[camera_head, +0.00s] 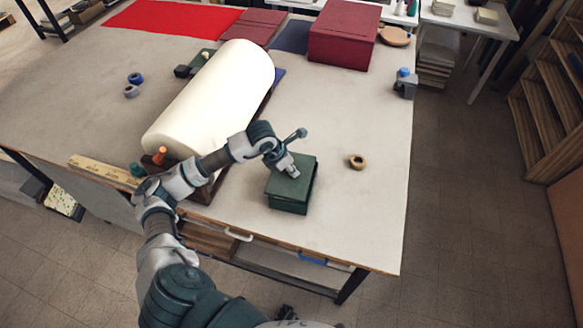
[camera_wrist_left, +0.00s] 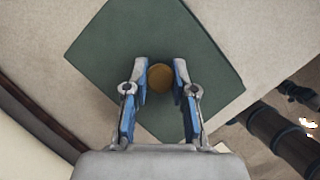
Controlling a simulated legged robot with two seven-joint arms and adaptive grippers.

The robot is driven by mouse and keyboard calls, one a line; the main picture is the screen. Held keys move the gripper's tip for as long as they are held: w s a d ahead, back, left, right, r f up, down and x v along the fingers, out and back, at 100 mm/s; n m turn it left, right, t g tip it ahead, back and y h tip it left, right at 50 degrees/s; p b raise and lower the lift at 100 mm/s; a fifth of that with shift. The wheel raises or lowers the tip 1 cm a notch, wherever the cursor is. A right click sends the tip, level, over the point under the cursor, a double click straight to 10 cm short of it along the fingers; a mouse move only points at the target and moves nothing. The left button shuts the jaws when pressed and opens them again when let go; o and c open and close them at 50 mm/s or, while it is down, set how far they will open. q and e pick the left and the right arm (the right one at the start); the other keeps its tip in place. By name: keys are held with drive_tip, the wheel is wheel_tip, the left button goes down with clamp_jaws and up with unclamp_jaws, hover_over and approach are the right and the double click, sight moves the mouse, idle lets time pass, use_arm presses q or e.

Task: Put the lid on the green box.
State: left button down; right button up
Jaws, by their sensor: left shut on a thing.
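The green box (camera_head: 289,204) stands on the table near its front edge. Its flat green lid (camera_head: 306,163) is over the box top, and I cannot tell whether it rests fully on it or is slightly above. My left gripper (camera_head: 293,174) is directly over the lid. In the left wrist view the lid (camera_wrist_left: 112,45) fills the middle, and the gripper (camera_wrist_left: 160,76) is shut on its round brown knob (camera_wrist_left: 160,78). The lid hides the box in the left wrist view. My right gripper is not in view.
A large cream roll (camera_head: 212,97) lies left of the box. A brown tape ring (camera_head: 357,162) lies to its right. A dark red box (camera_head: 344,34) stands at the back, and a small grey-blue object (camera_head: 405,84) is at the right edge. Table space right of the box is mostly clear.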

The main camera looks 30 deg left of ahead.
use_arm(q)
drive_tip(key=shift+d+f, duration=0.15)
drive_tip(key=shift+f, duration=0.05)
drive_tip(key=c, duration=1.1)
unclamp_jaws()
drive_tip(key=shift+d+r, duration=0.1)
drive_tip(key=shift+o, duration=1.2)
drive_tip(key=shift+d, duration=0.1)
drive_tip(key=v, duration=1.2)
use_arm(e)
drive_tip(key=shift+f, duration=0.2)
use_arm(q)
drive_tip(key=shift+w+d, duration=0.1)
